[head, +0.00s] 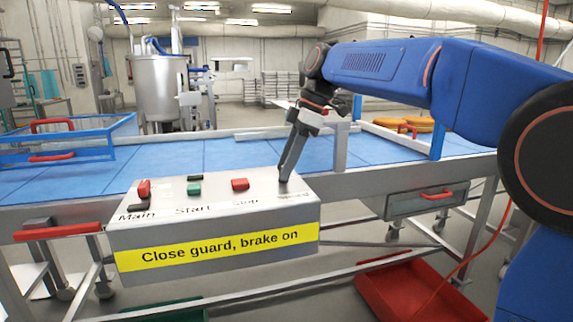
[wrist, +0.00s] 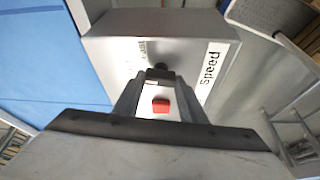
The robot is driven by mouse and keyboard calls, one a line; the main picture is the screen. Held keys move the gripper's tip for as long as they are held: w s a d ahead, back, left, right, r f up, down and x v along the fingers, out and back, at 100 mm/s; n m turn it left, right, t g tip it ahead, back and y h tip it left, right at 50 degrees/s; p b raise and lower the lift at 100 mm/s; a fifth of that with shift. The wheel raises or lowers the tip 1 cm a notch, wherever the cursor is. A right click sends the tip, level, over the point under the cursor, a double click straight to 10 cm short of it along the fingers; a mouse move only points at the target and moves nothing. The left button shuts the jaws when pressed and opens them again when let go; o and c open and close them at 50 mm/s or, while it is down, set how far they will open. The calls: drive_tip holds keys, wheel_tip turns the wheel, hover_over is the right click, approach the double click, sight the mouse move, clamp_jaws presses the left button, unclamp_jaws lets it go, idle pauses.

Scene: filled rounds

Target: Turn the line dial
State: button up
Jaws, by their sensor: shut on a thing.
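The line dial is a small dark knob (wrist: 160,68) on the control box, beside the "Speed" label (wrist: 209,66) in the wrist view. My gripper (head: 284,178) points down at the right end of the box top (head: 262,195), with its fingers close together at the dial. In the wrist view my gripper (wrist: 160,78) is shut on the dial, one finger on each side. The fingers hide most of the dial in the head view, and its pointer cannot be made out. The red Stop button (head: 240,184) is left of my fingers; in the wrist view it shows between them (wrist: 160,105).
The box also carries a green Start button (head: 194,189) and a red Main switch (head: 144,188). A yellow strip (head: 218,249) reads "Close guard, brake on". Behind runs the blue conveyor (head: 215,153), with a blue-framed guard (head: 112,125) at left. A red crate (head: 400,290) sits below right.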

drive_tip(key=shift+w+n+g, duration=0.1)
drive_tip(key=shift+n+g, duration=0.2)
drive_tip(key=shift+n, duration=0.5)
drive_tip(key=o, duration=1.1)
drive_tip(key=shift+c, duration=0.2)
drive_tip(key=v, duration=1.7)
drive_tip(key=shift+r, duration=0.25)
